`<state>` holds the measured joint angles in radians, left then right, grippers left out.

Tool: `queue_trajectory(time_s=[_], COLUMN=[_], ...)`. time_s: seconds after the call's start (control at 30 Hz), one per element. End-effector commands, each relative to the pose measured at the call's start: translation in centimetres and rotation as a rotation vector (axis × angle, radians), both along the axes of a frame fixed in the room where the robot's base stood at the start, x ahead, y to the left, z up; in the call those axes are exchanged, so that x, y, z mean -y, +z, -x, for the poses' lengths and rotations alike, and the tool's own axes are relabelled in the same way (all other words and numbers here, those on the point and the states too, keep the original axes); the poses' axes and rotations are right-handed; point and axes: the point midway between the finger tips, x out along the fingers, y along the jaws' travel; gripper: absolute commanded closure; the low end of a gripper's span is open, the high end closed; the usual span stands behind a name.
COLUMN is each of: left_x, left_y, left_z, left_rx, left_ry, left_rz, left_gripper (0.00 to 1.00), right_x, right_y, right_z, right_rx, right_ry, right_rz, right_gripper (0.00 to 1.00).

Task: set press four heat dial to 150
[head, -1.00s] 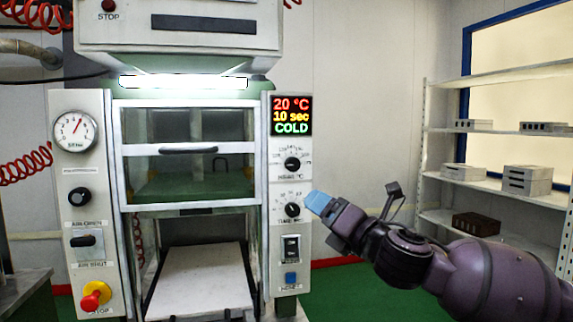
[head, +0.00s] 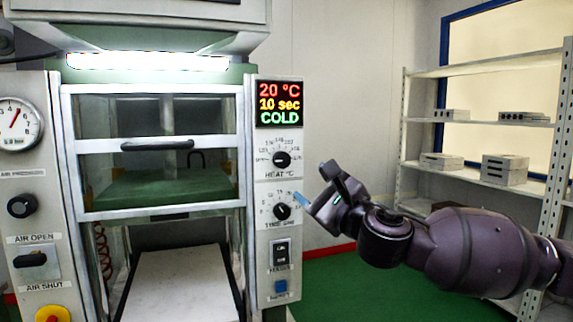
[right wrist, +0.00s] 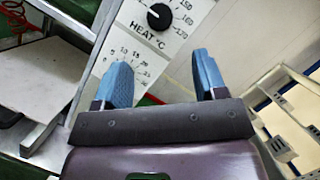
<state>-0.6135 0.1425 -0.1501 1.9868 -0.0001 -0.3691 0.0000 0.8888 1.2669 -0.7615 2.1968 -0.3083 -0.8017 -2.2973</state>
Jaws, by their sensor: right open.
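The press's heat dial (head: 282,159) is a black knob on the white right-hand panel, under a display reading 20 °C, 10 sec, COLD. My right gripper (head: 312,201) is just right of the panel, near the time dial's height. In the right wrist view its blue fingers (right wrist: 164,80) are apart with nothing between them, below the heat dial. My left gripper is not in view.
Below the dials are a black switch (head: 281,252) and a blue button (head: 281,287). The press's glass guard (head: 157,147) stands left of the panel. Grey shelves (head: 475,175) with blocks stand at the right. Green floor lies open between.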

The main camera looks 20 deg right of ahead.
Motion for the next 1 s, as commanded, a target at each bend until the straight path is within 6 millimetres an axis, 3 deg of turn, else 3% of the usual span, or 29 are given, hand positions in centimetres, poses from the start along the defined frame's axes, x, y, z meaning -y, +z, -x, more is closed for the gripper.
queue_trajectory(time_s=[0.6, 1.0], left_x=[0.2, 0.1], left_y=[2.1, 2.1], left_z=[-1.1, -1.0], left_rx=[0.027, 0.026], left_ry=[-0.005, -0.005], left_rz=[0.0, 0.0], left_gripper=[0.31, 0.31], right_x=[-2.4, -2.7], right_y=[2.5, 2.8], right_z=[-8.4, -9.4], right_rx=[-0.001, -0.001], right_ry=[0.001, 0.002], right_rz=[-0.005, -0.003], right_gripper=[0.35, 0.35])
